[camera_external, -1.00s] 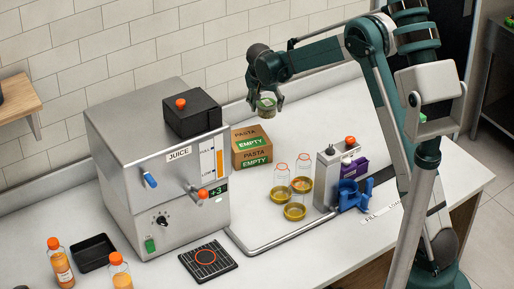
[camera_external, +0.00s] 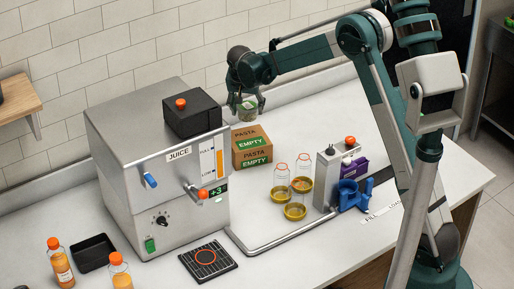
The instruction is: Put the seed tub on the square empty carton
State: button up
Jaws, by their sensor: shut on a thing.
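The square empty carton (camera_external: 252,155) is brown with green EMPTY labels and the word PASTA. It stands on the counter just right of the juicer, against the back.
The large steel juicer (camera_external: 160,180) stands close to the left, with a black box (camera_external: 192,113) on top. A small grey machine (camera_external: 327,180) and a blue part (camera_external: 350,195) stand farther right.

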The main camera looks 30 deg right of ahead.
aim_at(246, 112)
jog(key=shift+f, duration=2.8)
jog(key=shift+f, duration=1.85)
jog(key=shift+f, duration=0.1)
jog(key=o, duration=0.8)
jog(key=shift+o, duration=0.7)
jog(key=shift+r, duration=0.25)
jog(key=shift+v, duration=5.85)
